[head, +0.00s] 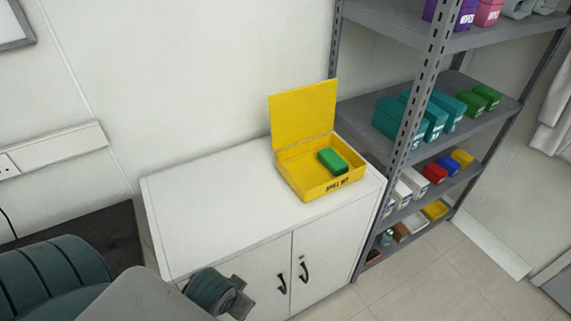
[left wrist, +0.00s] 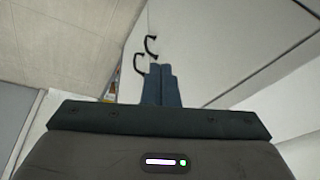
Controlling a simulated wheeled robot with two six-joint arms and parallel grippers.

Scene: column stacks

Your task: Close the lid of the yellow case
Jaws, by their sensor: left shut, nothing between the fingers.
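The yellow case (head: 319,187) sits on top of the white cabinet, near its right end, with "SPILL KIT" on its front. Its yellow lid (head: 303,116) stands open, upright at the back of the case. A green box (head: 332,161) lies inside the case. My left gripper shows in the left wrist view (left wrist: 160,85), shut and empty, with the cabinet doors and handles beyond its fingers. In the head view my left arm is at the bottom left, below and in front of the cabinet top, well apart from the case; its fingertips are not clear there. My right gripper is not in view.
The white cabinet (head: 215,215) has a clear top left of the case and two black door handles. A grey metal shelf (head: 408,136) with several coloured boxes stands close on the right. A wall is behind the cabinet. Floor is free at the lower right.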

